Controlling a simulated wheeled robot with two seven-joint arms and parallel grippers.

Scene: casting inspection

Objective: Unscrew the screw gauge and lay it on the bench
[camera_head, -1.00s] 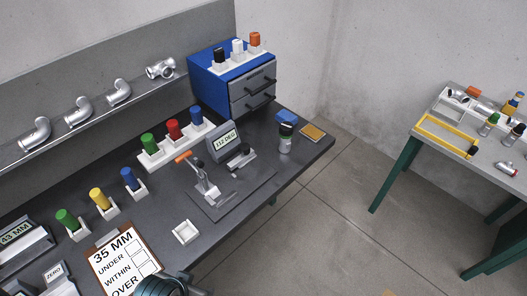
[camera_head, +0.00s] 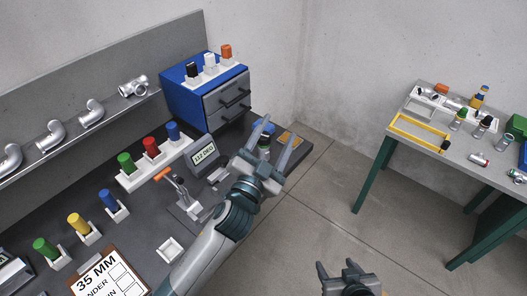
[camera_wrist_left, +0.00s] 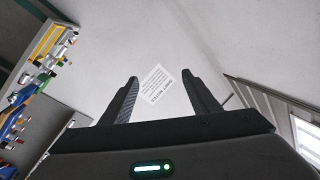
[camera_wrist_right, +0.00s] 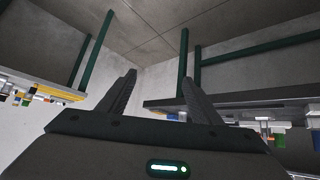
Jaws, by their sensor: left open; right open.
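I cannot tell for certain which item is the screw gauge. In the left wrist view the gripper (camera_wrist_left: 162,82) faces a wall with a paper note, with nothing between the fingers. My right gripper (camera_head: 336,263) is open and empty, low in front of the bench; it also shows in the right wrist view (camera_wrist_right: 158,75). The bench (camera_head: 135,215) is dark grey.
A toggle clamp with an orange handle (camera_head: 163,174) stands left of my left arm. Coloured plugs in white holders, a white tray (camera_head: 170,249) and a clipboard (camera_head: 107,277) lie leftward. A blue drawer cabinet (camera_head: 190,100) stands behind. A side table (camera_head: 465,150) is right.

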